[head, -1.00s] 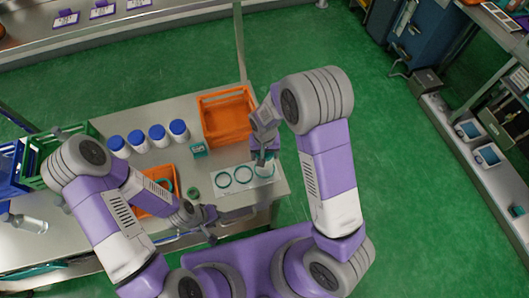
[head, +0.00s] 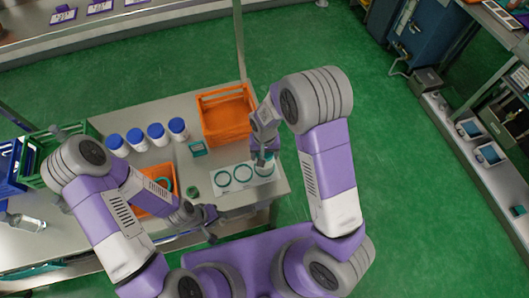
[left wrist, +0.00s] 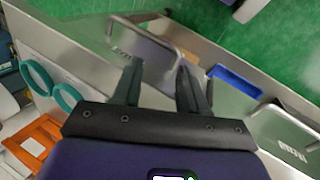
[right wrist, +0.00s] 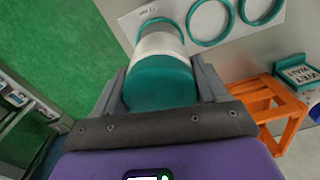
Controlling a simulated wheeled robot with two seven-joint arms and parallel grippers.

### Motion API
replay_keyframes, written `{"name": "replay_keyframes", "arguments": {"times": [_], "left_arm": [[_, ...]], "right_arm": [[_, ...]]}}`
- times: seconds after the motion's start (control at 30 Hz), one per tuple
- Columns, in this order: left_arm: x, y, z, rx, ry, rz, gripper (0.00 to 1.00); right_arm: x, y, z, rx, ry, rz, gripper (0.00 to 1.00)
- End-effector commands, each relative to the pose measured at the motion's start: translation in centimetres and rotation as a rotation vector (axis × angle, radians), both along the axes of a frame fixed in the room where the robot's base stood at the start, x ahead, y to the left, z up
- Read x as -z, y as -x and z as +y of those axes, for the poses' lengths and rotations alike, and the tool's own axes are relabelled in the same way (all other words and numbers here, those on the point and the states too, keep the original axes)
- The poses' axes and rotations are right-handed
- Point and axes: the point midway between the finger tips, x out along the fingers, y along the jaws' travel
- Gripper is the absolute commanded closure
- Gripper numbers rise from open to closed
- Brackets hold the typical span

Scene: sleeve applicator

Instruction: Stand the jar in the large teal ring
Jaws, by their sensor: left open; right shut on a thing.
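My right gripper (right wrist: 160,88) is shut on the jar (right wrist: 160,80), which has a teal lid and a pale body. In the right wrist view the jar's far end is at the end teal ring (right wrist: 172,22) of a row on a white sheet. I cannot tell whether it rests inside the ring or just above. In the head view the jar (head: 264,167) is at the right end of the row, partly hidden by the gripper. Two other teal rings, one in the middle (head: 243,174) and one at the left (head: 222,178), are empty. My left gripper (left wrist: 158,85) is open and empty near the table's front edge.
An orange crate (head: 226,117) stands behind the rings, with a small teal box (head: 198,148) beside it. Several white jars with blue lids (head: 156,134) stand left. A second orange crate (head: 158,203) is near the left arm. Green floor lies right of the table.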

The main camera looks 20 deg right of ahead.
Motion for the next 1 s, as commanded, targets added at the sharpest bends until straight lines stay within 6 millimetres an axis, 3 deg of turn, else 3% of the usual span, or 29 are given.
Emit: {"name": "replay_keyframes", "arguments": {"times": [1.0], "left_arm": [[3.6,0.0,0.0,0.0,0.0,0.0,0.57]], "right_arm": [[4.2,0.0,0.0,0.0,0.0,0.0,0.67]]}}
